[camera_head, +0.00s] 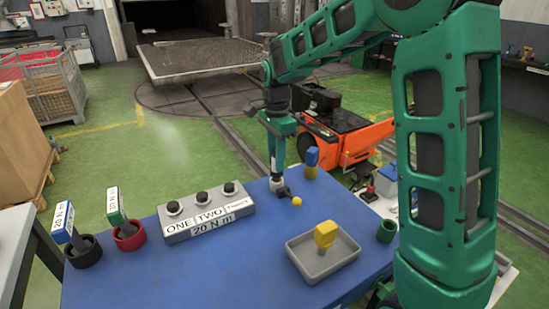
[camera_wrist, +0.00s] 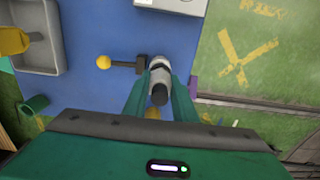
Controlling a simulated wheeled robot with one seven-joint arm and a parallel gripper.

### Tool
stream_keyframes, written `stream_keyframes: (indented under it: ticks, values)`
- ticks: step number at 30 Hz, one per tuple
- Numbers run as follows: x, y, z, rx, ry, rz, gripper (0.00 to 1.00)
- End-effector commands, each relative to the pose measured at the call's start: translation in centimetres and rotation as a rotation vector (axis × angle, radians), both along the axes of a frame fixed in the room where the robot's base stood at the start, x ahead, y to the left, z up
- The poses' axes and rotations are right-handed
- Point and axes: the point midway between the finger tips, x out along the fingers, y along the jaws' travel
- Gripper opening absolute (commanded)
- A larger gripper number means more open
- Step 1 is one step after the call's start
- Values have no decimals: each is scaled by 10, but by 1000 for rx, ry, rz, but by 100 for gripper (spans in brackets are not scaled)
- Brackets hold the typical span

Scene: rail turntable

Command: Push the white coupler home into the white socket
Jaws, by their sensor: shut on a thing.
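My gripper (camera_head: 276,170) points down at the far right part of the blue table (camera_head: 225,262). Its green fingers are shut on a whitish cylinder with dark bands and a dark near end, which looks like the white coupler (camera_wrist: 160,68). A dark block with a short rod and a yellow ball (camera_wrist: 103,62) sits right beside the cylinder; the ball also shows in the head view (camera_head: 297,201). I cannot make out the white socket separately from the coupler, nor how far the coupler sits in it. The gripper and fingers hide part of the spot.
A blue-and-yellow block (camera_head: 311,162) stands close right of my gripper. A grey box with three black knobs (camera_head: 208,212) is to the left.

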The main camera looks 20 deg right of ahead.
Motion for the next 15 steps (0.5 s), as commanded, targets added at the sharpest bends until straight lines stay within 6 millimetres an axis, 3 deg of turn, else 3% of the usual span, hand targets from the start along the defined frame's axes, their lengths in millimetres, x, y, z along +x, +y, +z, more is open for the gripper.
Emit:
stream_keyframes:
  ticks: [15]
  values:
    - [0, 0, -11, 0, 0, 0, 0]
